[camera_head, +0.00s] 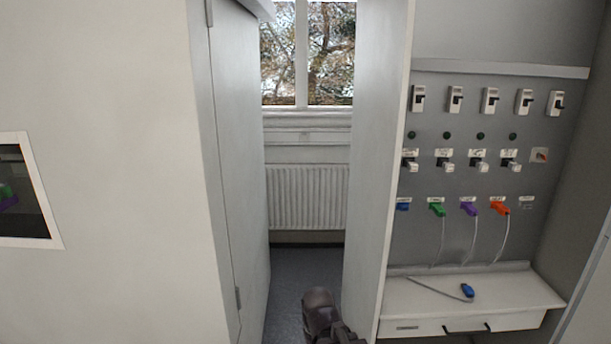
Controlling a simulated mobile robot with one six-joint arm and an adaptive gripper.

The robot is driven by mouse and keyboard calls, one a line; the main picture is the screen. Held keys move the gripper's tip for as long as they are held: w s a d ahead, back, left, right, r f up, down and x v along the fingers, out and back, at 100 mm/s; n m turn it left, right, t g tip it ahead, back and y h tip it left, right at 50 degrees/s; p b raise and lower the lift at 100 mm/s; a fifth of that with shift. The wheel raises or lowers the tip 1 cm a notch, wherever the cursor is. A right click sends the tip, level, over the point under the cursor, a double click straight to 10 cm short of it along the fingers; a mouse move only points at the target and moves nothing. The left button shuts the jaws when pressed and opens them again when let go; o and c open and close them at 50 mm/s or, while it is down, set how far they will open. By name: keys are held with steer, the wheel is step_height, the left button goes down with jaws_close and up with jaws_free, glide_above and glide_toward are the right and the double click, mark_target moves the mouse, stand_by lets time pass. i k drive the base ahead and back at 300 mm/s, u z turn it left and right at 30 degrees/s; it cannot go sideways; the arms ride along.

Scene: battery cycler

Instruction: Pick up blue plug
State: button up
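A blue plug (467,290) lies on the pale shelf (530,291) at the lower right, with a thin grey cable running left from it. Another blue piece (403,206) sits at the left end of the row of coloured connectors on the grey panel, partly hidden by the cabinet's side wall. A dark part of my arm (322,318) shows at the bottom centre, left of the shelf and apart from the plug. I cannot make out the gripper's fingers.
Green (437,209), purple (468,208) and orange (499,207) plugs sit in the panel, with cables hanging down. The cabinet side wall (376,150) stands between my arm and the shelf. A narrow floor gap leads to a radiator (307,198).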

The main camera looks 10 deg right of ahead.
mark_target(468, 289)
steer(key=z, duration=1.4)
